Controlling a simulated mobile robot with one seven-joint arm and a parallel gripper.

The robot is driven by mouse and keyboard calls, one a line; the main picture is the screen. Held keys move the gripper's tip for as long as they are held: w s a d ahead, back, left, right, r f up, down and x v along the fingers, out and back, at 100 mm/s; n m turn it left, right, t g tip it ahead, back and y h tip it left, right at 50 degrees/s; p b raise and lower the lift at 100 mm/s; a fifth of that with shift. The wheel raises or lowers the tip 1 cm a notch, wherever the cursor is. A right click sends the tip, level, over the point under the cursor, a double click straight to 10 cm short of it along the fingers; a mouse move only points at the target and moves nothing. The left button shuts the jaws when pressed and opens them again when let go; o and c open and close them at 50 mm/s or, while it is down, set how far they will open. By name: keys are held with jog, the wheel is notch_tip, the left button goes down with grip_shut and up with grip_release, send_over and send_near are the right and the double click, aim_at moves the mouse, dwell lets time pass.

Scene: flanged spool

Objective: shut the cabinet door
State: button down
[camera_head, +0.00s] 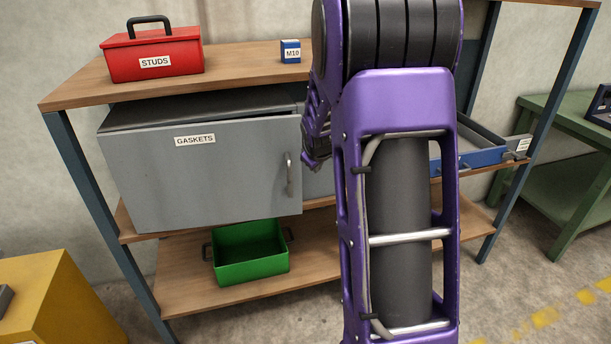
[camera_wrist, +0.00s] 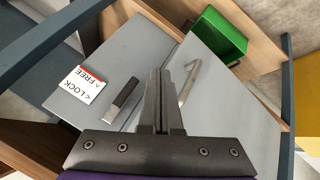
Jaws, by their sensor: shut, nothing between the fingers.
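The grey cabinet door (camera_head: 215,180), labelled GASKETS, has an upright silver handle (camera_head: 289,175) near its right edge. It is shut or nearly so; I cannot tell whether it sits flush. In the wrist view the door (camera_wrist: 230,105) is at the right with its handle (camera_wrist: 188,84). A fixed grey panel (camera_wrist: 95,55) beside it carries a dark latch (camera_wrist: 122,98) and a LOCK/FREE label (camera_wrist: 83,84). My gripper (camera_wrist: 159,74) is shut and empty, its fingertips showing between latch and handle. Contact with the door is unclear. My arm hides much of this area in the head view.
A red STUDS box (camera_head: 154,56) and a blue M10 box (camera_head: 290,51) stand on the bench top. A green bin (camera_head: 250,253) sits on the lower shelf. A blue drawer (camera_head: 480,156) sticks out at right. A yellow block (camera_head: 60,300) stands at front left.

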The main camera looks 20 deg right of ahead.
notch_tip(320, 180, down, 12)
jog(key=a+f+b, duration=0.1)
jog(key=a+b, duration=0.1)
jog(key=n+t+b, duration=0.5)
jog(key=n+t, duration=0.5)
jog(key=n, duration=0.2)
send_near(296, 181)
jog(key=shift+h, duration=0.4)
jog(key=x, duration=0.4)
jog(key=b+x, duration=0.1)
jog(key=x, duration=0.2)
jog(key=shift+a+f, duration=0.2)
jog(key=shift+a, duration=0.1)
